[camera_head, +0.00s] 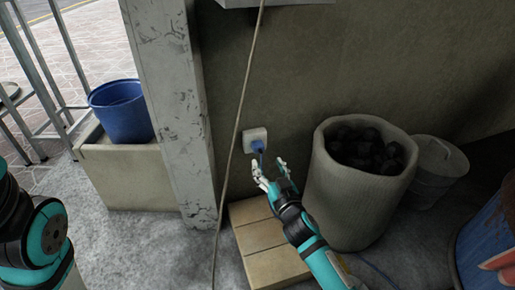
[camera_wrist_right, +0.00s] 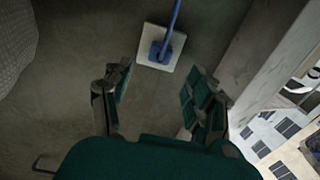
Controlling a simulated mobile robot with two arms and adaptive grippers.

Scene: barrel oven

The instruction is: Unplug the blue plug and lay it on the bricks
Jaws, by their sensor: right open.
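The blue plug (camera_head: 257,145) sits in a white wall socket (camera_head: 250,134) on the grey-green wall. In the right wrist view the plug (camera_wrist_right: 158,51) shows against the square socket plate (camera_wrist_right: 147,54), with a blue cord running from it. My right gripper (camera_head: 270,172) is open and empty, just below and in front of the plug. In the right wrist view its fingers (camera_wrist_right: 161,88) are spread, with the plug beyond them and apart from them. Light tan bricks (camera_head: 258,236) lie on the floor below the socket, partly hidden by my right arm. My left gripper is out of view.
A grey container of black coal (camera_head: 333,203) stands right of my right gripper, with a pale bucket (camera_head: 440,172) behind it. A concrete post (camera_head: 172,100) and a hanging cord (camera_head: 240,110) are to the left. A blue bucket (camera_head: 124,115) sits on a ledge farther left.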

